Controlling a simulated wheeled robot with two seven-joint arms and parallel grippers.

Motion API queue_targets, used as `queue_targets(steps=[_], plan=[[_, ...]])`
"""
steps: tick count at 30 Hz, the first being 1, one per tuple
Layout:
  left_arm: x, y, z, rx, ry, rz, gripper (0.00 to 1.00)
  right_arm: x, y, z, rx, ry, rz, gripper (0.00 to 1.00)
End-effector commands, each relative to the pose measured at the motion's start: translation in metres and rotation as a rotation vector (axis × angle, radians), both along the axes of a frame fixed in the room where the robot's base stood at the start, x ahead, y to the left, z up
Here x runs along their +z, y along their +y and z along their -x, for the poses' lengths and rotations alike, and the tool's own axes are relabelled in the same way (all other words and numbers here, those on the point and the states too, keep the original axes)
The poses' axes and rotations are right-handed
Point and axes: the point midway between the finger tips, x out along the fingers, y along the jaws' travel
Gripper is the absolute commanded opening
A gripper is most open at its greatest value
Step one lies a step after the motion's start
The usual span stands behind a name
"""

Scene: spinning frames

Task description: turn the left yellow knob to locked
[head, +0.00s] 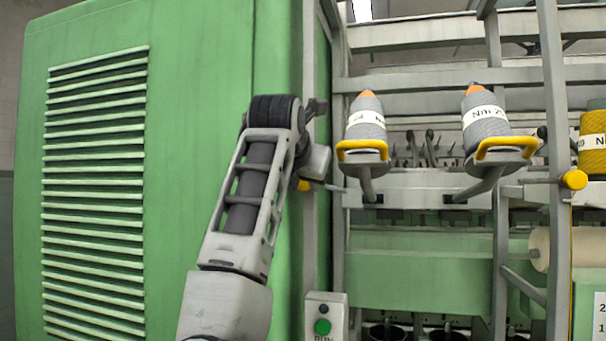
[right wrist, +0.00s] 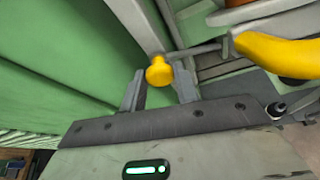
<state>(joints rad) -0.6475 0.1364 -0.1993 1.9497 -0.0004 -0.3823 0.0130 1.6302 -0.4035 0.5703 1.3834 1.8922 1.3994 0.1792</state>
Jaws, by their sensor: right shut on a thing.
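The left yellow knob (head: 304,185) shows as a small part beside the post at the edge of the green cabinet, partly hidden by my right wrist. In the right wrist view the round yellow knob (right wrist: 158,71) sits between the two fingertips. My right gripper (head: 314,170) is at the knob and shut on it; the fingers also show in the wrist view (right wrist: 160,84). Whether the knob stands at locked cannot be told. Another yellow knob (head: 574,180) is on the right post. My left gripper is not in view.
The green cabinet (head: 200,150) with louvres fills the left. Two grey yarn cones (head: 367,120) (head: 484,118) stand on holders with yellow handles, just right of my gripper. A control box (head: 326,315) with a green button is below.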

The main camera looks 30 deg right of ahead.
Motion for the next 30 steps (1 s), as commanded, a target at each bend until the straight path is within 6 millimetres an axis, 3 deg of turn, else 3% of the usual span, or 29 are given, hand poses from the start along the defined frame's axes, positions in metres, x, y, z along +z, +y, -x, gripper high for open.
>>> queue_targets(steps=[12,30], plan=[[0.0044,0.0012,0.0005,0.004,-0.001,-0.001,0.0,0.0,0.0011,-0.0012,0.0,0.161,0.138,0.08],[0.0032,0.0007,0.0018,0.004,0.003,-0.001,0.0,-0.0001,0.0012,-0.0013,0.0,0.188,0.162,0.08]])
